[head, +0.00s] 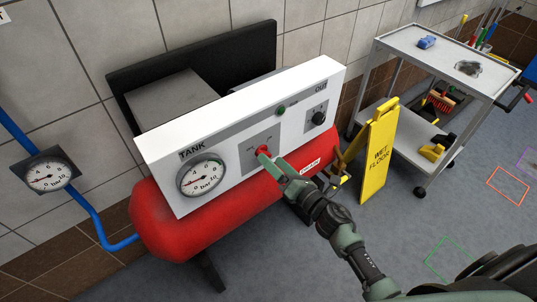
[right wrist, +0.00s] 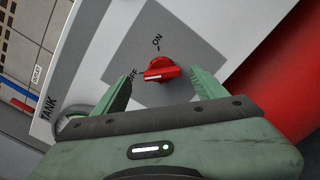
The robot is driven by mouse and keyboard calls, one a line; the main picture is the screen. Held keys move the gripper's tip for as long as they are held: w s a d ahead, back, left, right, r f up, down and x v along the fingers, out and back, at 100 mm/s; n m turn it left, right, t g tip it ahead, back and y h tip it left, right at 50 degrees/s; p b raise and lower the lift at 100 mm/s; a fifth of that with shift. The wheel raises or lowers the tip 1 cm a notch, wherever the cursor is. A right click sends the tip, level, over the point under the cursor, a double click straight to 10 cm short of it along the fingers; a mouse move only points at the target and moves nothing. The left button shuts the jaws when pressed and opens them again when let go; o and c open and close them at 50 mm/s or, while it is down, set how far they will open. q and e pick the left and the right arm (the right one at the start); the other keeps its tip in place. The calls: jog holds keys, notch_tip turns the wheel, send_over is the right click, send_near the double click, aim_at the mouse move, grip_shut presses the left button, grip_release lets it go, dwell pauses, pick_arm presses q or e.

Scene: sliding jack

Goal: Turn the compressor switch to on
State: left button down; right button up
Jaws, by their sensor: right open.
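The compressor is a red tank (head: 160,225) with a white control panel (head: 330,75). The switch is a red knob (head: 263,150) on a grey plate in the middle of the panel. In the right wrist view the knob (right wrist: 160,70) has a white line that points to the OFF mark; the ON mark (right wrist: 157,41) is above it. My right gripper (head: 270,157) is at the knob. In the right wrist view its open fingers (right wrist: 162,84) are on either side of the knob, with gaps; whether the tips reach its depth is unclear. My left gripper is not in view.
The panel also bears a round TANK gauge (head: 203,176), a green light (head: 281,110) and a black OUT knob (head: 319,117). A yellow wet-floor sign (head: 379,152) and a grey trolley (head: 435,50) stand to the right. A wall gauge (head: 48,175) with blue pipe is at left.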

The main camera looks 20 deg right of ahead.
jog(key=x, duration=0.3)
jog(key=shift+w+f, duration=0.1)
jog(key=shift+w, duration=0.05)
jog(key=shift+c, duration=1)
jog(key=shift+d, duration=0.1)
jog(key=c, duration=1.2)
